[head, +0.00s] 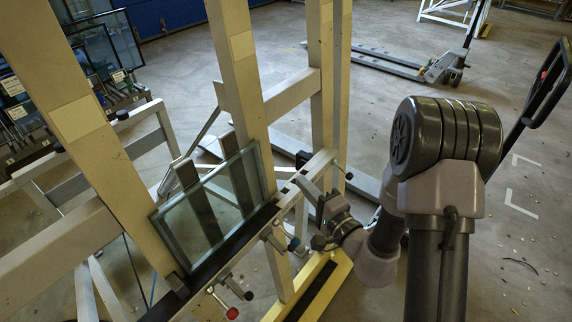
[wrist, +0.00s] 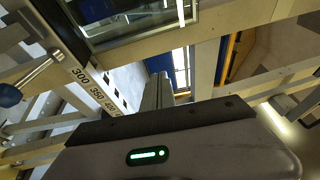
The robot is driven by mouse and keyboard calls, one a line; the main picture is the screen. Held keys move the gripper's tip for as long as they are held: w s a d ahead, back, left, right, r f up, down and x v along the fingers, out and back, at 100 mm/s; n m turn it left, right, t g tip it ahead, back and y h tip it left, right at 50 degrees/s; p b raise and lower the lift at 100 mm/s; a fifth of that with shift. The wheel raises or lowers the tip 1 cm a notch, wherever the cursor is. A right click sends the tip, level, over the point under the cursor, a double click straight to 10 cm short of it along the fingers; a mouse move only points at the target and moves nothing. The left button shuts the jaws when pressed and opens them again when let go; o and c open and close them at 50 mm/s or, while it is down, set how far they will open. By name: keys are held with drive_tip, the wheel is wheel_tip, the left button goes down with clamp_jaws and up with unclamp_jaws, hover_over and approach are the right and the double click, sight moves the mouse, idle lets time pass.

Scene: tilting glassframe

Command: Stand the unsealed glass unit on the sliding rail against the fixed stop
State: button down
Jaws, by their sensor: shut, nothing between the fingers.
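The glass unit (head: 212,203), a clear pane with a greenish edge, stands on the dark sliding rail (head: 238,240) and leans back against the beige frame posts. Its lower left corner is close to a small grey block (head: 178,284) at the rail's left end, perhaps the fixed stop; I cannot tell if they touch. In the wrist view a glass-like pane (wrist: 130,20) shows at the top left. My gripper (head: 308,188) is beyond the pane's right edge, near the rail's right end, apart from the glass. Its fingers (wrist: 158,92) are shut and empty.
A red knob (head: 232,313) and several dark clamp knobs stick out below the rail. A numbered scale (wrist: 95,88) shows in the wrist view. Glass panes (head: 105,45) stand in a rack at the back left. A pallet jack (head: 440,68) stands behind; open floor lies right.

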drive_tip(key=w+a, duration=0.4)
drive_tip(key=a, duration=0.1)
drive_tip(key=w+a+b, duration=0.1)
drive_tip(key=a, duration=0.1)
drive_tip(key=shift+w+a, duration=0.35)
drive_tip(key=shift+w, duration=0.05)
drive_tip(key=shift+s+a, duration=0.25)
drive_tip(key=shift+s, duration=0.1)
